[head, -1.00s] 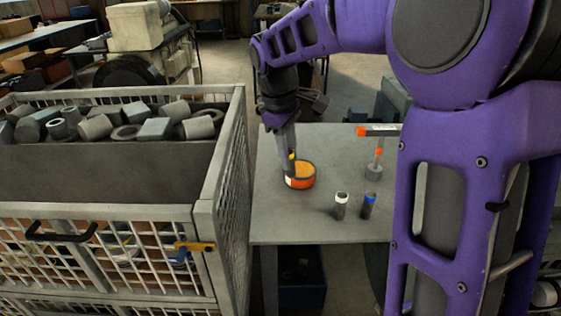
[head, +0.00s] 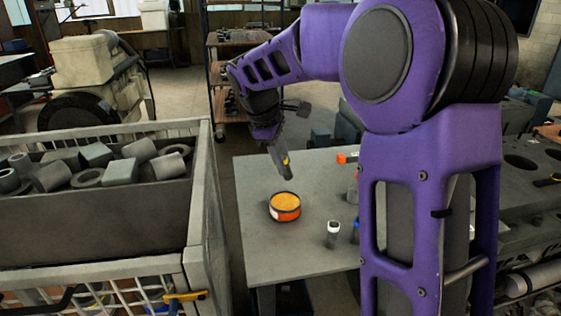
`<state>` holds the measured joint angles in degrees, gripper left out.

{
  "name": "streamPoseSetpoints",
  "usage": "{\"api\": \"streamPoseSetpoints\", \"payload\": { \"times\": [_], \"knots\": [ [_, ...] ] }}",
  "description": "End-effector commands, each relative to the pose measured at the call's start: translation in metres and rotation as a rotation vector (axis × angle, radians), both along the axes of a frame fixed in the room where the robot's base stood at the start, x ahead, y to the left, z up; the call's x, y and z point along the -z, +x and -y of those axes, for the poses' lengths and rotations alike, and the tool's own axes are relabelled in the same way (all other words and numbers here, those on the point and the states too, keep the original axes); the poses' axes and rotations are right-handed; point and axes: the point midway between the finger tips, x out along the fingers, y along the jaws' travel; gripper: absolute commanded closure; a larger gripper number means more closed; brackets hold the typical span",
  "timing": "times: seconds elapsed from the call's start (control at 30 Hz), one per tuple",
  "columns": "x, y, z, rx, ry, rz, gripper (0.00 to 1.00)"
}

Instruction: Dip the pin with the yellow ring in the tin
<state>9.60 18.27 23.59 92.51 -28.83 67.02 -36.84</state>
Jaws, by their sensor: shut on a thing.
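My gripper (head: 279,151) is shut on the pin with the yellow ring (head: 286,168), seen just beyond the tin in the picture. The pin is dark grey, tilted a little, with its lower end pointing down. That end shows clear above the tin's far rim. The tin (head: 286,214) is round and open, with an orange-red and white side and an orange-yellow fill. It stands on the grey table (head: 265,253). Whether the pin's end carries any of the fill is too small to tell.
A white-ringed pin (head: 333,235) and a blue-ringed pin (head: 355,232) stand right of the tin. An orange-ended tool (head: 347,158) is partly hidden behind my arm. A mesh crate (head: 200,215) with metal parts stands left of the table.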

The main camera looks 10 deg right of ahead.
Motion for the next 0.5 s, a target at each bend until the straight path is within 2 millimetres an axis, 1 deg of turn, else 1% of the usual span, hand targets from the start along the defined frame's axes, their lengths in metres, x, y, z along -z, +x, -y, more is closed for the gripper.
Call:
{"api": "streamPoseSetpoints", "payload": {
  "times": [0.03,0.3,0.5],
  "knots": [
    [0.006,0.0,0.0,0.0,0.0,0.0,1.0],
    [0.034,0.0,0.0,0.0,0.001,0.0,1.0],
    [0.052,0.0,0.0,0.001,0.001,0.001,1.0]
  ]
}}
